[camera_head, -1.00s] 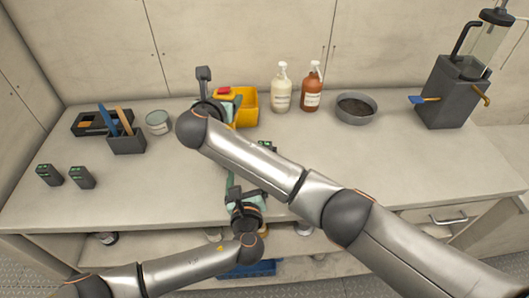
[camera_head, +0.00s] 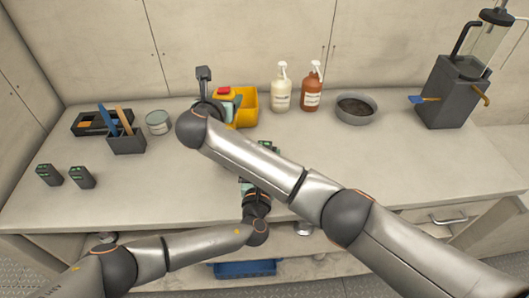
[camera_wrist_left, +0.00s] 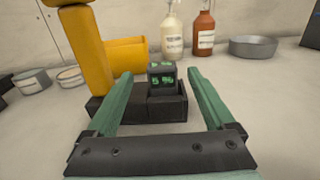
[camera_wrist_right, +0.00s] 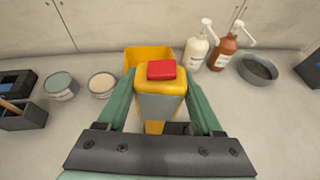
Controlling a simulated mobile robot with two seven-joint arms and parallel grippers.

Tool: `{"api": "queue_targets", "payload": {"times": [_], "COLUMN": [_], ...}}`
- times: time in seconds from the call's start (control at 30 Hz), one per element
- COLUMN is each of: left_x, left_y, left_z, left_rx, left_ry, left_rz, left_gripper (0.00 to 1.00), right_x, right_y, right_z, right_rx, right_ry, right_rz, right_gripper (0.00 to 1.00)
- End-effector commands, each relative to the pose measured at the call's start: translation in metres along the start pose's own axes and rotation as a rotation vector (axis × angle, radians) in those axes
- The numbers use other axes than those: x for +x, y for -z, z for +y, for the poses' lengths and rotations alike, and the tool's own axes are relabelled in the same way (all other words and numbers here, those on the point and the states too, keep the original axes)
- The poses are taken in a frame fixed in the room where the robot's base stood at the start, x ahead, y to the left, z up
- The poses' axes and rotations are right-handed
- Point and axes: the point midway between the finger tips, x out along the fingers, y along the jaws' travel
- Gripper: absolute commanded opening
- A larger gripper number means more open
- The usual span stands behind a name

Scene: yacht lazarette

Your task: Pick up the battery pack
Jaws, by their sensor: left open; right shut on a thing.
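A dark battery pack with green marks (camera_wrist_left: 162,75) stands upright in a black base (camera_wrist_left: 167,107) in the left wrist view; in the head view it shows partly behind my right arm (camera_head: 268,145). A yellow upright (camera_wrist_left: 88,45) rises at the base's left. My left gripper (camera_wrist_left: 160,88) is open, its green fingers on either side of the pack, which appears farther ahead with gaps on both sides. My right gripper (camera_wrist_right: 160,85) is shut on the yellow tool with a red top (camera_wrist_right: 162,70). In the head view my right forearm hides much of the tool and my left fingertips.
Two similar dark packs (camera_head: 50,175) (camera_head: 82,177) stand at the counter's left. A yellow bin (camera_head: 250,108), two pump bottles (camera_head: 282,90) (camera_head: 312,88) and a grey bowl (camera_head: 356,108) stand behind. My right arm crosses above the left gripper.

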Motion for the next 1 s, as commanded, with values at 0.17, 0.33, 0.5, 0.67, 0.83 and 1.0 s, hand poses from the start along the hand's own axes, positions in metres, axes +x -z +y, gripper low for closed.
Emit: {"api": "queue_targets", "payload": {"times": [0.17,0.33,0.5,0.67,0.83,1.0], "left_x": [0.023,0.038,0.046,0.046,0.046,0.046], "left_y": [-0.006,-0.005,-0.005,-0.005,-0.005,-0.005], "left_z": [-0.003,-0.003,-0.003,-0.003,-0.002,-0.002], "left_rx": [0.002,0.002,0.001,-0.001,-0.001,-0.001], "left_ry": [0.0,-0.001,-0.001,0.0,-0.001,-0.001], "left_rz": [-0.003,-0.001,-0.001,-0.001,-0.001,0.0], "left_gripper": [0.88,0.88,0.88,0.88,0.8,0.6], "right_x": [0.0,0.0,0.0,0.0,0.0,0.0], "right_y": [0.001,0.001,0.001,0.001,0.001,0.001], "right_z": [0.0,0.0,0.0,0.0,0.0,0.0], "right_rx": [0.0,0.0,0.0,0.0,0.0,0.0], "right_ry": [0.001,0.001,0.001,0.001,0.001,0.001], "right_rz": [0.001,0.001,0.001,0.001,0.001,0.001], "right_gripper": [0.0,0.0,0.0,0.0,0.0,0.0]}}
